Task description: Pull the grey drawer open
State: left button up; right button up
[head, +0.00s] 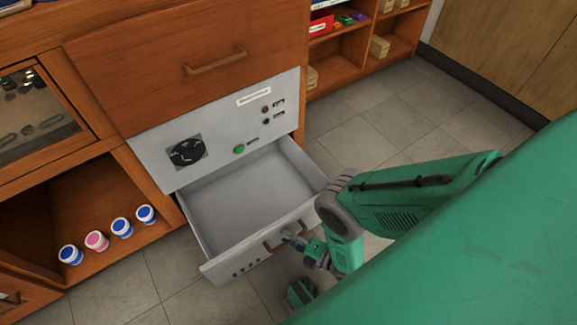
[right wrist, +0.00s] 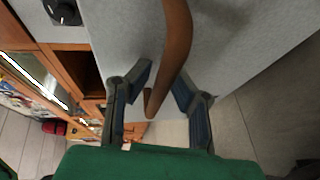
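The grey drawer (head: 240,196) stands pulled out of the grey panel unit in the head view, and its empty inside shows. Its brown curved handle (head: 270,246) is on the drawer front, partly hidden by my right gripper (head: 297,240). In the right wrist view the handle (right wrist: 175,45) runs between the two fingers of my right gripper (right wrist: 162,84). The fingers are apart, with a gap showing beside the handle, so they are around it rather than clamped on it. My left gripper is not in view.
Above the drawer are a grey panel (head: 215,130) with a fan and green button, and a closed wooden drawer (head: 190,65). Several small cups (head: 97,241) stand on the open shelf at left. Tiled floor (head: 385,115) is clear at right.

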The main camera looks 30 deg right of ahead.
jog(key=shift+o, duration=0.2)
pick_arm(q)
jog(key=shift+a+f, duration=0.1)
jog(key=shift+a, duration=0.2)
pick_arm(e)
jog(key=v, duration=1.1)
jog(key=shift+s+r, duration=0.2)
jog(key=shift+s, duration=0.25)
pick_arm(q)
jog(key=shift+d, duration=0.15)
pick_arm(e)
jog(key=shift+d+f, duration=0.1)
